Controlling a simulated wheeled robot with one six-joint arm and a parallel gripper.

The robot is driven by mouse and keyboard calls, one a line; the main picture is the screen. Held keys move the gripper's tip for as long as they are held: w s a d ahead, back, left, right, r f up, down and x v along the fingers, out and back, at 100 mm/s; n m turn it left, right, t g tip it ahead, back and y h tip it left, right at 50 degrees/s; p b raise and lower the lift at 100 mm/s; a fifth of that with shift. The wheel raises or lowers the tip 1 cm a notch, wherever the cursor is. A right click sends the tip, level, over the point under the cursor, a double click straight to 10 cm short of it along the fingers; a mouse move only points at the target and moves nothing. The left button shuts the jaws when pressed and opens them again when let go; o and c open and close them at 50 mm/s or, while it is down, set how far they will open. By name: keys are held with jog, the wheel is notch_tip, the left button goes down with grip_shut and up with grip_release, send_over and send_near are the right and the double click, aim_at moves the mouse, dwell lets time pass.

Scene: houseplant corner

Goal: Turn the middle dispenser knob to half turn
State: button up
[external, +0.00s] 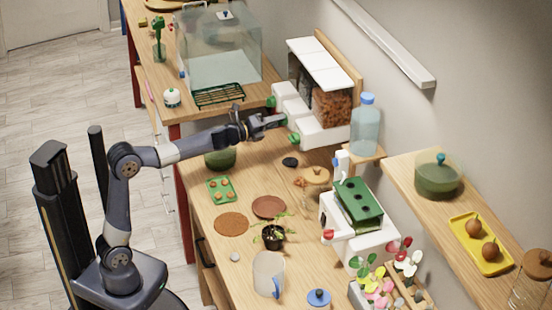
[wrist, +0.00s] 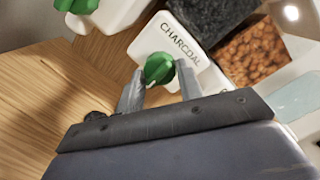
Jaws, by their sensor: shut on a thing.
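The dispenser (external: 318,62) is fixed at the back wall, with clear bins over white fronts. In the wrist view, the middle front (wrist: 188,42) carries the label CHARCOAL, and its green knob (wrist: 158,66) sits between my fingertips. A pale mark shows near the knob's lower edge; its exact setting is hard to read. My gripper (wrist: 160,84) is shut on this knob. In the external view, my gripper (external: 280,121) reaches the dispenser from the left and hides most of the middle knob. The other green knobs, upper (external: 270,101) and lower (external: 293,138), stand free on either side.
A water bottle (external: 366,125) stands right of the dispenser. A glass tank (external: 222,50) and a green rack (external: 219,95) are at the back left. A dark green pot (external: 220,159) and a seed tray (external: 220,189) sit below my forearm.

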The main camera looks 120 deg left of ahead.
jog(key=shift+m, duration=0.5)
jog(key=o, duration=1)
jog(key=b+v, duration=0.1)
jog(key=v, duration=0.9)
jog(key=shift+s+d+f, duration=0.1)
jog(key=shift+s+d, duration=0.15)
jog(key=shift+d, duration=0.05)
jog(key=shift+p+x, duration=0.35)
jog(key=shift+x, duration=5.05)
